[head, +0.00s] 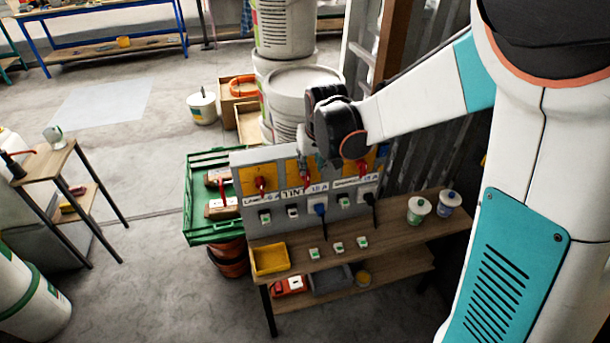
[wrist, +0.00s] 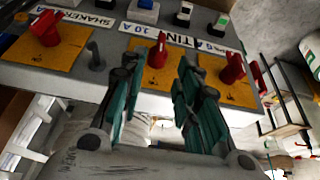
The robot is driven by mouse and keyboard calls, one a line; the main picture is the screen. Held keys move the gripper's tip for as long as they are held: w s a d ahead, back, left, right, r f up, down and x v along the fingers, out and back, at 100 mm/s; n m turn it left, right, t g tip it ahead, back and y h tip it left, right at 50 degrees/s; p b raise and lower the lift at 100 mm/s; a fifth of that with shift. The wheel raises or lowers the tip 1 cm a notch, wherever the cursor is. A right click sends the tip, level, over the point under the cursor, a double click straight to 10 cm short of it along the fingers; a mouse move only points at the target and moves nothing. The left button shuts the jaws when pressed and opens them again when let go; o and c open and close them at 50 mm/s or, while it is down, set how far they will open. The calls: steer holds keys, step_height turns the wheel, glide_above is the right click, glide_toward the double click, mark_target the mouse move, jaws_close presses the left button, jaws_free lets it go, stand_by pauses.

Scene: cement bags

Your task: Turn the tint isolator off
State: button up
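The grey switch panel (head: 240,165) stands on a wooden bench and carries three yellow plates with red rotary handles. The middle handle, the tint isolator (head: 304,176), sits above the label "TINT". In the wrist view, which is upside down, the tint isolator (wrist: 158,52) stands between the left "SHAKER" handle (wrist: 46,28) and a right handle (wrist: 233,68). My gripper (head: 312,158) is at the panel's top by the middle plate. In the wrist view my gripper (wrist: 158,75) is open and empty, its fingers to either side of the tint handle's line; contact cannot be told.
Below the handles are plugs and sockets, one plug blue (head: 320,209). On the bench (head: 400,230) are a yellow bin (head: 270,259), small green-and-white items and two tubs (head: 418,209). A green crate (head: 200,235) is left of the panel; stacked buckets (head: 300,85) stand behind.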

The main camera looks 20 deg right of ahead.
mark_target(308, 175)
steer(key=b+x, duration=0.2)
steer(key=x, duration=0.7)
steer(key=shift+w+f, duration=0.15)
steer(key=shift+f, duration=0.15)
steer(key=c, duration=0.7)
